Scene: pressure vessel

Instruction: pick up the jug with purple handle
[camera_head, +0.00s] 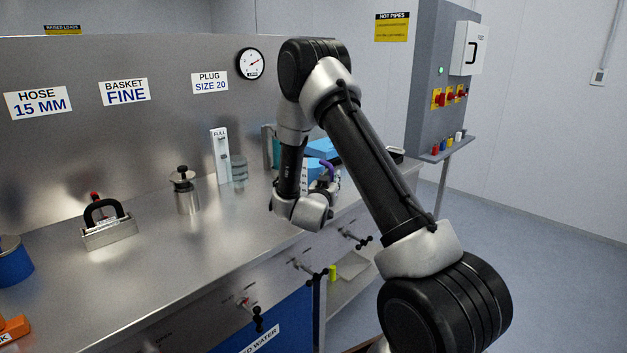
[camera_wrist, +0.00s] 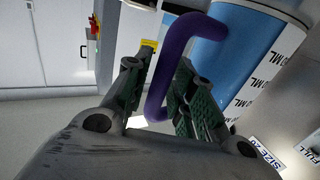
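The jug (camera_wrist: 232,55) fills the upper right of the wrist view, blue with white bands marked in ML. Its purple handle (camera_wrist: 178,45) runs down between the two fingers of my gripper (camera_wrist: 160,88). The fingers stand apart on either side of the handle, and I see no firm grip on it. In the head view the purple handle (camera_head: 329,168) shows just past my wrist, at the right end of the steel counter. My arm hides most of the jug and the fingers there.
The steel counter (camera_head: 150,265) holds a lidded metal canister (camera_head: 186,192), a block with a black handle (camera_head: 106,226) and a white FULL gauge (camera_head: 220,156). Valve handles (camera_head: 358,238) stick out from the counter's front. A grey control cabinet (camera_head: 435,85) stands at the right.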

